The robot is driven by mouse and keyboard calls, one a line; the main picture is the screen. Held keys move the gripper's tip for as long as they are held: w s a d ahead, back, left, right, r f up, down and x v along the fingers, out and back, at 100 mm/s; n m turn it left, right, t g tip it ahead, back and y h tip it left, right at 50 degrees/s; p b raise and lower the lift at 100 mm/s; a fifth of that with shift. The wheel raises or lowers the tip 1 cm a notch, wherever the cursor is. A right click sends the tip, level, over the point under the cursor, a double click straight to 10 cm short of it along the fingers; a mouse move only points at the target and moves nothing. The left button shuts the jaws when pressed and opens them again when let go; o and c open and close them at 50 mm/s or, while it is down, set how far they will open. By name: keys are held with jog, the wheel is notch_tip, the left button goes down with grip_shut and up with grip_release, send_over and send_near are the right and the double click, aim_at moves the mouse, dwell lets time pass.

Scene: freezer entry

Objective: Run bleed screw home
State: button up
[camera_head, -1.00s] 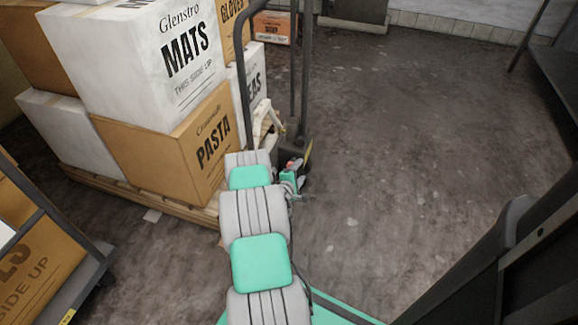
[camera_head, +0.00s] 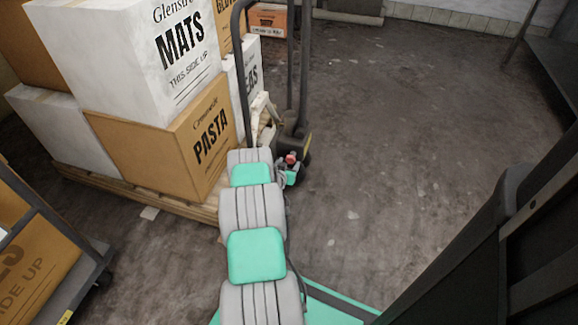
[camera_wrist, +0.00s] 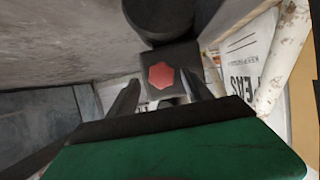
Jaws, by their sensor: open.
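The bleed screw shows in the wrist view as a red hexagonal head (camera_wrist: 161,75) on the face of a dark block (camera_wrist: 178,56). My gripper (camera_wrist: 160,86) is open, with one dark finger on each side of the red head in the picture. I cannot tell whether the fingers touch it, or how far the screw is in, since its shank is hidden. In the head view a small red spot (camera_head: 291,158) shows by the end of my arm, at the foot of the dark pallet truck (camera_head: 295,128). My gripper is mostly hidden there.
A wooden pallet (camera_head: 190,207) stacked with cartons, including a PASTA carton (camera_head: 180,150), stands left of my arm. The truck's upright handle (camera_head: 243,70) rises close beside it. A cart (camera_head: 78,275) is at lower left. Open floor (camera_head: 400,150) lies to the right.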

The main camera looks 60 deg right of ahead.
jog(key=shift+w+d+f, duration=0.1)
jog(key=shift+d+f, duration=0.45)
jog(key=shift+d, duration=0.15)
jog(key=shift+w+d+b, duration=0.15)
jog(key=shift+d+b, duration=0.15)
jog(key=shift+d, duration=0.25)
jog(key=shift+c, duration=0.6)
